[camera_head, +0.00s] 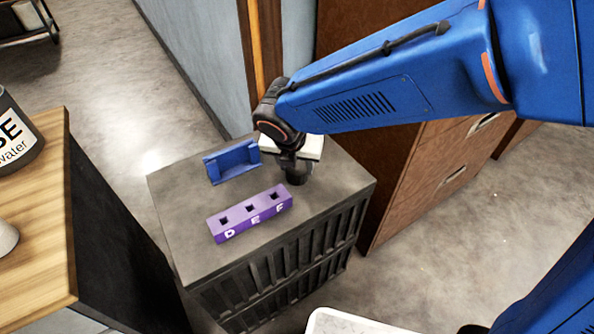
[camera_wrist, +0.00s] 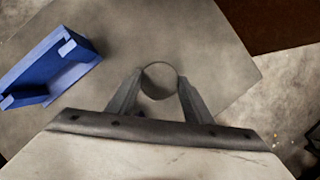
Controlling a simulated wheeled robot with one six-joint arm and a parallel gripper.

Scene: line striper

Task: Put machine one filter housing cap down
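The filter housing cap (camera_head: 299,175) is a dark, short round piece below my wrist, at the back right of the grey stand top. In the wrist view it shows as a grey disc with a dark rim (camera_wrist: 159,80). My gripper (camera_wrist: 158,92) has one finger on each side of the disc and appears shut on it. In the head view my gripper (camera_head: 296,166) is partly hidden by my wrist. The cap is over or on the stand top; I cannot tell whether it touches.
The grey stand (camera_head: 180,215) carries a blue open holder (camera_head: 232,163) left of my gripper and a purple block (camera_head: 250,213) marked D, E, F in front. Bare top lies around them. A brown cabinet (camera_head: 400,185) stands close on the right, a wooden table (camera_head: 40,215) on the left.

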